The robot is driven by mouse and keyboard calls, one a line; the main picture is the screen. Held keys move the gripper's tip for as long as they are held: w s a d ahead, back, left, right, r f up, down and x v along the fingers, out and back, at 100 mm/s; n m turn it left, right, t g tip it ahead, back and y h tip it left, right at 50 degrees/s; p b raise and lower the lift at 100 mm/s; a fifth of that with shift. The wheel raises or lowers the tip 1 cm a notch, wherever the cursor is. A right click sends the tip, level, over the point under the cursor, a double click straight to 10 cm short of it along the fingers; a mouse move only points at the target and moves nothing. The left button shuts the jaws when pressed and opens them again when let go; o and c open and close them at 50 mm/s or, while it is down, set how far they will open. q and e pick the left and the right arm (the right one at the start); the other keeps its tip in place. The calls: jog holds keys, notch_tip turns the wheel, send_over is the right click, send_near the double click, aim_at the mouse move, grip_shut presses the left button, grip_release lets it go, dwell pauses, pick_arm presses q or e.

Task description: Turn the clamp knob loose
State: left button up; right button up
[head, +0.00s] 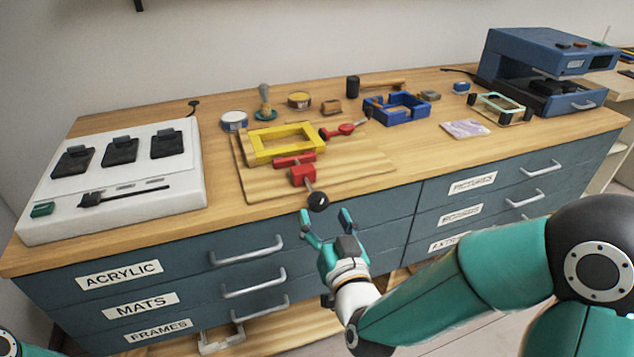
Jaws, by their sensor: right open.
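The black ball clamp knob (318,201) sits at the end of a short rod on the red clamp (302,174), at the front edge of the workbench. The clamp stands against the near side of a yellow frame (285,146) on a wooden board (345,181). My right gripper (327,215) is open, with its two teal fingers pointing up toward the knob, one to each side of it in the picture. I cannot tell whether they touch it. Of my left arm only a small teal part shows at the bottom left; its gripper is out of view.
A second red clamp (344,130) is at the frame's right corner. A white panel (60,205) with black pads lies left. A blue frame (408,116), small tins and a blue machine (530,60) stand behind and right. Drawer handles (246,251) stick out below the bench edge.

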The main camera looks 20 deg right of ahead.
aim_at(320, 206)
jog(key=w+p, duration=0.2)
jog(key=w, duration=0.1)
jog(key=shift+w+d, duration=0.1)
jog(key=shift+w, duration=1.2)
pick_arm(q)
notch_tip(320, 206, up, 3)
pick_arm(e)
jog(key=c, duration=1.2)
jog(key=n+b, duration=0.1)
jog(key=b, duration=0.1)
jog(key=n+b, duration=0.1)
jog(key=shift+d+f+b, duration=0.1)
jog(key=shift+f+b, duration=0.15)
jog(key=shift+b, duration=0.15)
jog(key=shift+o, duration=0.2)
jog(key=shift+r+n+b, duration=0.25)
jog(key=shift+n+b, duration=0.35)
jog(key=shift+n, duration=0.6)
pick_arm(q)
notch_tip(320, 206, down, 5)
jog(key=shift+r, duration=0.1)
